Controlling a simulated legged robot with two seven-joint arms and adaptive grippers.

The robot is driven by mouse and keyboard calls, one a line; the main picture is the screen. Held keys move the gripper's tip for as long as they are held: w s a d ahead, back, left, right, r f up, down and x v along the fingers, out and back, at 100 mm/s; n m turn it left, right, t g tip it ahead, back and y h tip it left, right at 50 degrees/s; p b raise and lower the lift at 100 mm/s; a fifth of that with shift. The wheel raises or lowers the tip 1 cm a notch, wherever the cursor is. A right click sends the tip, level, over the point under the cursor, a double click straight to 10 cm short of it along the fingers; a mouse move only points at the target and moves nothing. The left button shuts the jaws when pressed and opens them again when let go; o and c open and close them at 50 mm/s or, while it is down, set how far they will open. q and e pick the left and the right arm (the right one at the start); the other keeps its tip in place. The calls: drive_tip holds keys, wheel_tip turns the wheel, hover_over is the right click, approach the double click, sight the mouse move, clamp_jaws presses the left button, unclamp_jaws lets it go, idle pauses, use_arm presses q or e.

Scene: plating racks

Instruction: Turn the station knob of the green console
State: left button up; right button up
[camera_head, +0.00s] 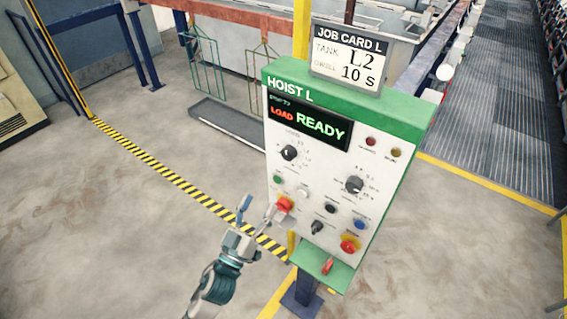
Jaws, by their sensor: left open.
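The green console (393,113) stands right of centre, headed HOIST L, with a white front panel. Its display (309,124) reads LOAD and READY. Two larger dark knobs with marks around them sit on the panel: an upper-left knob (289,153) and a right knob (354,185). A smaller dark knob (317,228) sits low on the panel. The labels are too small to tell which is the station knob. My left gripper (256,211) is open and empty, in front of the panel's lower-left edge, below the upper-left knob. My right gripper is out of view.
A red-orange control (284,205) is close to my left gripper; another red button (349,246) sits lower right. Open floor lies left of the striped line (180,180).

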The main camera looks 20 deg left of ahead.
sight(286, 156)
use_arm(q)
drive_tip(key=x, duration=1.3)
drive_tip(key=shift+s+d+b, duration=0.1)
drive_tip(key=shift+d+b, duration=0.2)
drive_tip(key=shift+b, duration=0.05)
drive_tip(key=shift+w+a+r, duration=0.15)
drive_tip(key=shift+w+a, duration=0.05)
drive_tip(key=shift+w, duration=0.25)
drive_tip(key=shift+d, duration=0.65)
drive_tip(key=c, duration=1.1)
drive_tip(key=shift+w+a, duration=0.1)
drive_tip(key=shift+a, duration=0.15)
drive_tip(key=shift+c, duration=0.2)
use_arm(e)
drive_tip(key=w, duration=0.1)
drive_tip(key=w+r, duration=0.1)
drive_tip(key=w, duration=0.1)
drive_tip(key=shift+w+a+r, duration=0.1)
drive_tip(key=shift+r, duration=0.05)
